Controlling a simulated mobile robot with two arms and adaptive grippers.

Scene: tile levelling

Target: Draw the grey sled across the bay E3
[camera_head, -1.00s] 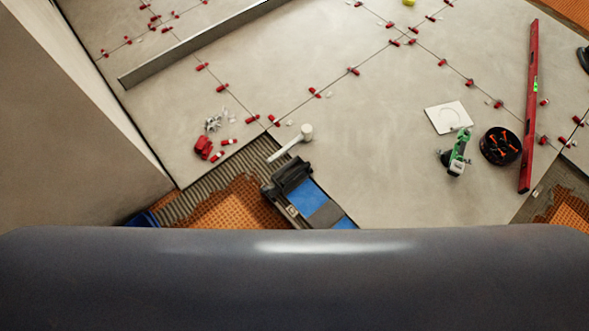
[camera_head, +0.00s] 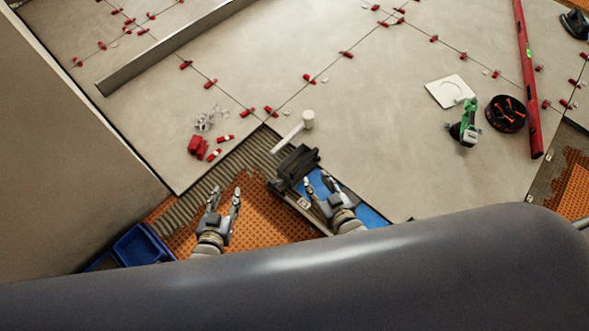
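Bay E3 appears to be the untiled patch of orange matting (camera_head: 262,212) at lower centre, with grey ridged mortar (camera_head: 225,175) along its upper edge. A dark grey block-like piece (camera_head: 297,163), which I take to be the grey sled, sits at the patch's right side, on the end of a long blue-topped frame (camera_head: 371,216). My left gripper (camera_head: 226,190) is open and empty above the matting, left of the sled. My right gripper (camera_head: 316,178) is open over the blue top, just below the sled; I cannot tell whether it touches. My dark body hides the lower picture.
A white-headed mallet (camera_head: 307,119) lies just above the sled. Red clips (camera_head: 197,146) lie at the tile corner. A blue tray (camera_head: 140,247) is at lower left, beside a wall. A green tool (camera_head: 468,124), black bucket (camera_head: 506,114) and red level (camera_head: 527,75) are right.

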